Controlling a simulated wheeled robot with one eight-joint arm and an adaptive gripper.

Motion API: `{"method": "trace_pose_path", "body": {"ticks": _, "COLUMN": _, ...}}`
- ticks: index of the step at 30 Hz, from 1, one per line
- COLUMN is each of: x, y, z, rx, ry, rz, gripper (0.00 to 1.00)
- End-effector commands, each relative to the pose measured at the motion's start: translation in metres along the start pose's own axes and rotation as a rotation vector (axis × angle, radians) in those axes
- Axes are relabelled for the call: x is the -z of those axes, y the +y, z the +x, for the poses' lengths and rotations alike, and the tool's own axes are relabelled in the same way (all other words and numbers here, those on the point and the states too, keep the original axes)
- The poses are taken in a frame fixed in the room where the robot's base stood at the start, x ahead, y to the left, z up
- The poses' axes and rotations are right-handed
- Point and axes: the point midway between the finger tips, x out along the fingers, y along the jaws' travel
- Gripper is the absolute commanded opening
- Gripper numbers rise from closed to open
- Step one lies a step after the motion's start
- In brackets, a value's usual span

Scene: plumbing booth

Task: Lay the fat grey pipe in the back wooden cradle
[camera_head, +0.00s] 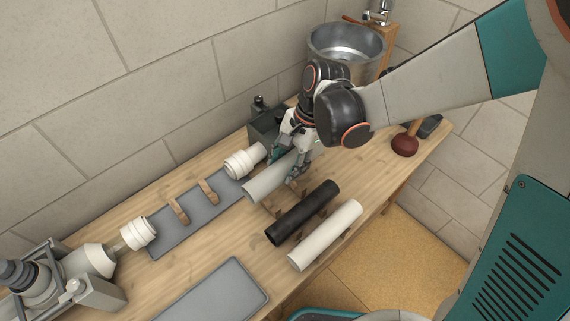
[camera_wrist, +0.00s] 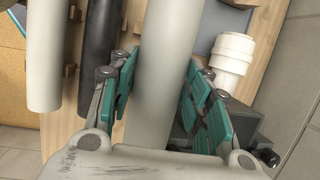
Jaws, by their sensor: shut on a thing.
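The fat grey pipe (camera_head: 265,180) is between the fingers of my gripper (camera_head: 287,168), which is shut on it near its right end. In the wrist view the pipe (camera_wrist: 163,35) runs between the teal fingers of my gripper (camera_wrist: 164,85). I cannot tell whether the pipe is clear of the bench. The back wooden cradle is two wooden blocks (camera_head: 208,192) on a grey plate (camera_head: 185,230), left of the pipe. Both blocks are empty. My gripper hides the pipe's far end in the head view.
A black pipe (camera_head: 302,212) and a white pipe (camera_head: 326,235) lie in front of the grey pipe. White fittings stand at the plate's left (camera_head: 138,233) and right (camera_head: 245,160) ends. A grey tray (camera_head: 215,290) lies at the front. A metal pot (camera_head: 345,45) and plunger (camera_head: 405,144) stand right.

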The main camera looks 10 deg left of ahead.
Motion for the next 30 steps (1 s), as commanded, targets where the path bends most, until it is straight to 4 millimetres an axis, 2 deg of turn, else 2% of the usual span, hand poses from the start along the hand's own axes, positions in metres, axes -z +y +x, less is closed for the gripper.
{"method": "trace_pose_path", "body": {"ticks": 11, "x": -0.002, "y": 0.0, "z": 0.009, "rx": -0.002, "ry": 0.001, "rz": 0.012, "gripper": 0.18}}
{"method": "trace_pose_path", "body": {"ticks": 30, "x": 0.01, "y": 0.005, "z": 0.047, "rx": -0.002, "ry": 0.001, "rz": 0.011, "gripper": 0.18}}
